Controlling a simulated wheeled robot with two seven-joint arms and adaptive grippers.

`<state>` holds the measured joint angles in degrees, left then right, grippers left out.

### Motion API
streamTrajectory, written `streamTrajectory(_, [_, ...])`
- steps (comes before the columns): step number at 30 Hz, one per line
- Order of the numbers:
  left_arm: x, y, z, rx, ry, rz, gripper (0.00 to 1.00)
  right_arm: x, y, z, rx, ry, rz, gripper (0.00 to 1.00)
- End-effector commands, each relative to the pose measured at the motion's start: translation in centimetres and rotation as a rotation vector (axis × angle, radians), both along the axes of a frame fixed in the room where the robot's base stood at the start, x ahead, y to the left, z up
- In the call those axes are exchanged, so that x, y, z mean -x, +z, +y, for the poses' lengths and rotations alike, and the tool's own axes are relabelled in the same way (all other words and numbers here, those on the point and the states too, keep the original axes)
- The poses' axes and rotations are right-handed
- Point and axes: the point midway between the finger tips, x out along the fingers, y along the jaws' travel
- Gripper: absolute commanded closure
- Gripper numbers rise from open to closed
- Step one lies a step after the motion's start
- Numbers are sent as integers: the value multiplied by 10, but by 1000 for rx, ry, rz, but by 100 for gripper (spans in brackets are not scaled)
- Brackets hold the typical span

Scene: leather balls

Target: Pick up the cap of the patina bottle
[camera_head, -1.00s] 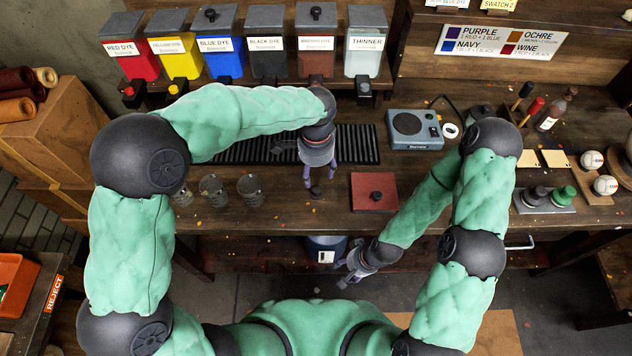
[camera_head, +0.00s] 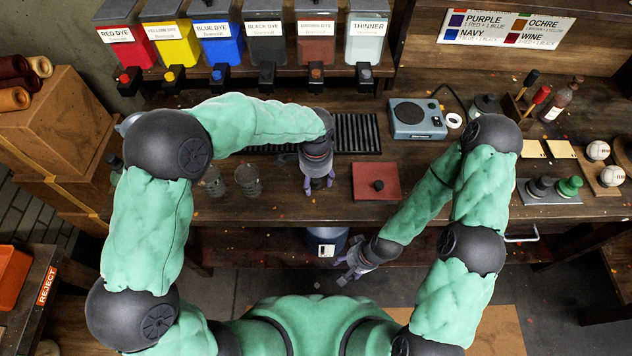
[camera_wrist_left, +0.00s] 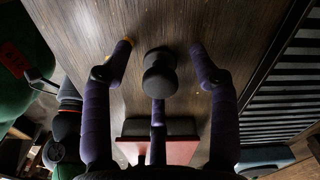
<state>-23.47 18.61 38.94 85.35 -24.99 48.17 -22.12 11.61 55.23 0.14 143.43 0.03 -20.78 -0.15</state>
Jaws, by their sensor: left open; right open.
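My left gripper (camera_head: 318,187) is open, pointing down over the bench in front of the slotted black mat. In the left wrist view, a dark knob-shaped piece (camera_wrist_left: 160,74), which looks like a cap or stopper, stands between the spread purple fingers (camera_wrist_left: 161,48), with no clear grip on it. In the head view my gripper hides this piece. I cannot read any patina label; a brown-red bottle (camera_head: 560,101) with a dark top stands at the back right. My right gripper (camera_head: 347,268) is open and empty, low in front of the bench edge.
Dye dispensers (camera_head: 217,50) line the back. A blue-grey device (camera_head: 417,119) and a stopper tray (camera_head: 548,197) are further right.

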Motion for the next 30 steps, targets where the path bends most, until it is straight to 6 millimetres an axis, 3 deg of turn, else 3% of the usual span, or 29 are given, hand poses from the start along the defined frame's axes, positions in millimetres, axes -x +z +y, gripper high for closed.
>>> streamTrajectory(3, [0,1,0,0,0,0,40,0,1,0,0,0,0,45])
streamTrajectory(8, [0,1,0,0,1,0,85,0,1,0,0,0,0,45])
streamTrajectory(9, [0,1,0,0,1,0,90,0,1,0,0,0,0,45])
streamTrajectory(23, [0,5,0,1,1,0,91,0,2,0,0,0,0,45])
streamTrajectory(30, [0,29,0,1,2,-2,91,0,9,0,0,0,0,45])
